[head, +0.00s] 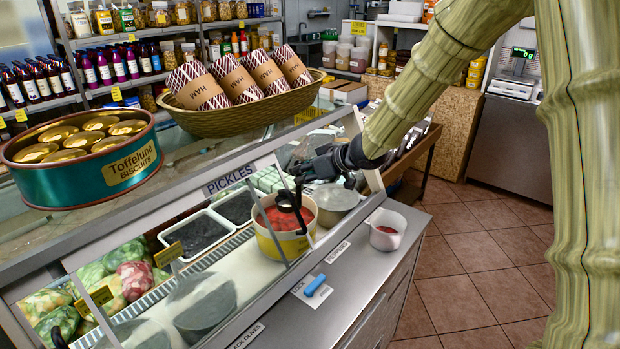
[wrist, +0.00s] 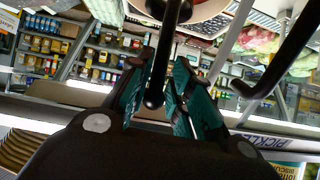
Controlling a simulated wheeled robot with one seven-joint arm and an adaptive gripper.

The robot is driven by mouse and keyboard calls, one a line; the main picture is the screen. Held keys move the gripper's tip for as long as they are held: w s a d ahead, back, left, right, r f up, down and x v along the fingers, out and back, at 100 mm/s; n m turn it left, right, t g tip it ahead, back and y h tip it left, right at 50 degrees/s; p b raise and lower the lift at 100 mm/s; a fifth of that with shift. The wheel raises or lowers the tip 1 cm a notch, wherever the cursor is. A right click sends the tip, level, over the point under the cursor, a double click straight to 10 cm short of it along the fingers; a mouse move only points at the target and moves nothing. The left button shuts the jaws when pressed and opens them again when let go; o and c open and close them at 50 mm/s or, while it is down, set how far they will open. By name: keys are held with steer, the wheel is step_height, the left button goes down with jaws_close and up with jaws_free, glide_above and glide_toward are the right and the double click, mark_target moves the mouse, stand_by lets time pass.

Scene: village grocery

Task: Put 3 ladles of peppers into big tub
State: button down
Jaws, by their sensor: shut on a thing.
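My gripper (head: 312,168) is shut on the black handle of a ladle (head: 288,201), above the pickles counter. The handle also shows between the teal finger pads in the wrist view (wrist: 163,65). The ladle's lower end is over or in a yellow-and-white tub (head: 268,245) holding red peppers (head: 290,215); I cannot tell whether the bowl holds any. A white tub (head: 387,236) with some red content inside stands on the steel counter to the right. A second black hooked handle (wrist: 275,75) shows at the right in the wrist view.
A grey metal bowl (head: 337,197) stands beside the pepper tub. Two dark-filled trays (head: 198,235) lie to its left. The slanted glass frame (head: 270,205) and "PICKLES" rail (head: 228,180) are close to my gripper.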

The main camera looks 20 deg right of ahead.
steer(key=shift+w+a+f+b, duration=0.3)
steer(key=shift+w+f+b, duration=0.15)
steer(key=shift+f, duration=0.15)
step_height(320, 180, down, 10)
steer(key=b, duration=0.4)
steer(key=shift+r, duration=0.2)
stand_by(0.8)
step_height(320, 180, up, 11)
steer(key=p, duration=1.2)
steer(key=shift+s+r, duration=0.1)
steer(key=shift+r, duration=0.1)
stand_by(0.3)
